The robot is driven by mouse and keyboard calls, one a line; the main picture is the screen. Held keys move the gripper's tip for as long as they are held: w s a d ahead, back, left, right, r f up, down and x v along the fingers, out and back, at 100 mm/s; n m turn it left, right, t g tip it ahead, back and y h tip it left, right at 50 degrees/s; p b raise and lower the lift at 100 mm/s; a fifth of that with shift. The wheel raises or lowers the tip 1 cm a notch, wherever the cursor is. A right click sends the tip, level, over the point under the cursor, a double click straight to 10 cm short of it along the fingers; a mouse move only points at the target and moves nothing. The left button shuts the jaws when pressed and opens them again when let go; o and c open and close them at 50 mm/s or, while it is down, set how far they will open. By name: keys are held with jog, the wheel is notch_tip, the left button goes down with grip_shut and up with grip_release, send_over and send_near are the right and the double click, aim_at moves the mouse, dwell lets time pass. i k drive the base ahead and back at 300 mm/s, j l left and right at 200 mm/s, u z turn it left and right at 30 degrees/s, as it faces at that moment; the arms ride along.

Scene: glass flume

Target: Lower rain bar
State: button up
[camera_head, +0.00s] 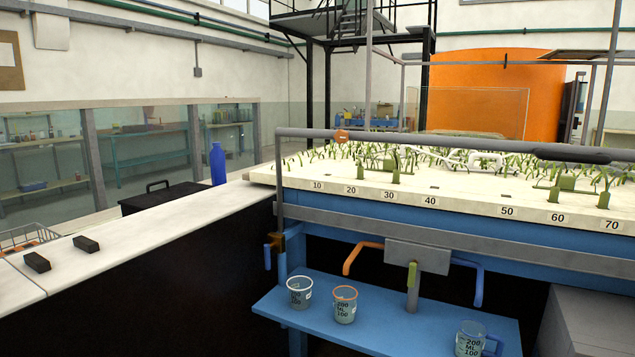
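A long grey horizontal bar (440,143), which looks like the rain bar, runs above the front edge of the planted bed (330,190). It has an orange round part (341,136) near its left end and a thick dark sleeve (572,153) toward the right. Its left end meets a thin upright post (279,190). The bar stands clear above the bed's numbered front edge, and its right end runs out of the picture. My gripper does not show in this view.
Below the bed, a blue shelf (385,318) holds a white-rimmed beaker (300,292), an orange-rimmed beaker (344,304) and a blue-handled beaker (470,340). Orange (360,253) and blue (478,280) handles hang above it. A blue bottle (217,164) stands by the white counter (150,232).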

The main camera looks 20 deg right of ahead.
aim_at(550, 152)
jog(key=z, duration=1.6)
jog(key=k+j+z, duration=0.1)
jog(key=j+z, duration=0.15)
jog(key=j, duration=0.2)
jog(key=k+j+z, duration=0.1)
jog(key=j+z, duration=0.15)
jog(key=j, duration=0.15)
jog(key=k+j+z, duration=0.25)
jog(key=j, duration=0.15)
jog(key=i, duration=0.05)
